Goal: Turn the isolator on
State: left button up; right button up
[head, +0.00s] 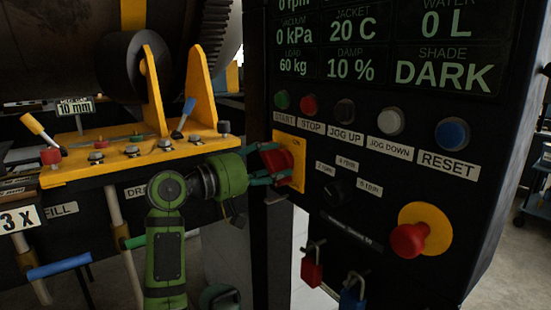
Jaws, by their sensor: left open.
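The isolator (288,158) is a red rotary handle on a yellow plate at the left edge of the black control panel (400,265). Part of a label reading ON shows near the plate's top. My left gripper (271,164), on a green arm, is at the isolator with its teal fingers open around the red handle. I cannot tell whether the fingers touch it. The fingers hide part of the handle, so its exact angle is hard to read. My right gripper is not in view.
A red emergency stop (408,240) on a yellow disc sits lower right on the panel. A row of buttons, including blue RESET (452,134), runs above a selector knob (334,191). Red (312,270) and blue padlocks (353,292) hang below. A yellow bracketed machine (130,160) stands left.

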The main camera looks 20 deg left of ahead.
pick_arm(q)
jog(key=shift+w+d, duration=0.3)
jog(key=shift+w, duration=0.15)
jog(key=c, duration=1.1)
jog(key=shift+c, duration=0.2)
jog(key=shift+r+n+p, duration=0.2)
jog(key=shift+n+p, duration=0.6)
jog(key=shift+p, duration=0.35)
jog(key=n+p, duration=0.4)
jog(key=p, duration=0.1)
jog(key=n+p, duration=0.4)
jog(key=p, duration=0.1)
jog(key=n+p, duration=0.4)
jog(key=p, duration=0.1)
jog(key=shift+w+a+r+n, duration=0.2)
jog(key=shift+a+r+n, duration=0.05)
jog(key=shift+a+n, duration=0.05)
jog(key=shift+f+n+p, duration=0.1)
jog(key=shift+n+p, duration=1)
jog(key=shift+a+f+n+p, duration=0.1)
jog(key=shift+f+n+p, duration=0.05)
jog(key=shift+n+p, duration=0.5)
jog(key=shift+w+n, duration=0.1)
jog(key=shift+n, duration=0.15)
